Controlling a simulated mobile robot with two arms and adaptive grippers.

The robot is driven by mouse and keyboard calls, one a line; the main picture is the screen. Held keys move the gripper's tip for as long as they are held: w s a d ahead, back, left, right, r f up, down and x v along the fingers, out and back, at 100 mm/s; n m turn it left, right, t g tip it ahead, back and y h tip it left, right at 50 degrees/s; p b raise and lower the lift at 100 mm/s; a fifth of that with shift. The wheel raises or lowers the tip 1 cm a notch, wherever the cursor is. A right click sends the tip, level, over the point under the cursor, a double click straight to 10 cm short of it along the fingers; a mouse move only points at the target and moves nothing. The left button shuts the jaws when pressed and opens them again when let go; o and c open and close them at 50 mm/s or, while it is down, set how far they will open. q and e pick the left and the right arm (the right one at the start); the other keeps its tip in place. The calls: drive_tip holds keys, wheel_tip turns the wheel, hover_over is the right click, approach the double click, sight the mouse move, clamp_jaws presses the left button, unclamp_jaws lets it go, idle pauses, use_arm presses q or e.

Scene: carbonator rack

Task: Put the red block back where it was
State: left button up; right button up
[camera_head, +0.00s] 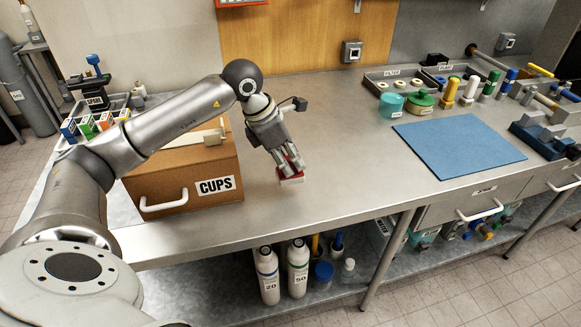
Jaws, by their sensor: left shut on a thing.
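My left gripper (287,166) reaches in from the left, with its fingers pointing down over the steel worktop, just right of the CUPS box. It is shut on the red block (291,166), which shows only in part between and behind the fingers. A small white piece or face (291,181) shows just under the red; I cannot tell if it is part of the block. I also cannot tell whether the block touches the worktop. My right gripper is not in view.
A brown CUPS box (180,182) with a white handle stands left of the gripper. A blue mat (458,150) lies to the right. Teal and green containers (421,102) and several tools stand behind it. The worktop (345,150) between gripper and mat is clear. Gas bottles (268,275) stand below.

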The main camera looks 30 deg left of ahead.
use_arm(q)
drive_tip(key=f, duration=0.1)
drive_tip(key=f+p, duration=0.1)
drive_tip(key=f, duration=0.1)
drive_tip(key=shift+w+f, duration=0.1)
drive_tip(key=shift+w, duration=0.25)
drive_tip(key=shift+a+f, duration=0.1)
drive_tip(key=shift+f, duration=0.25)
drive_tip(key=shift+f, duration=0.15)
drive_tip(key=o, duration=1)
drive_tip(key=shift+c, duration=0.2)
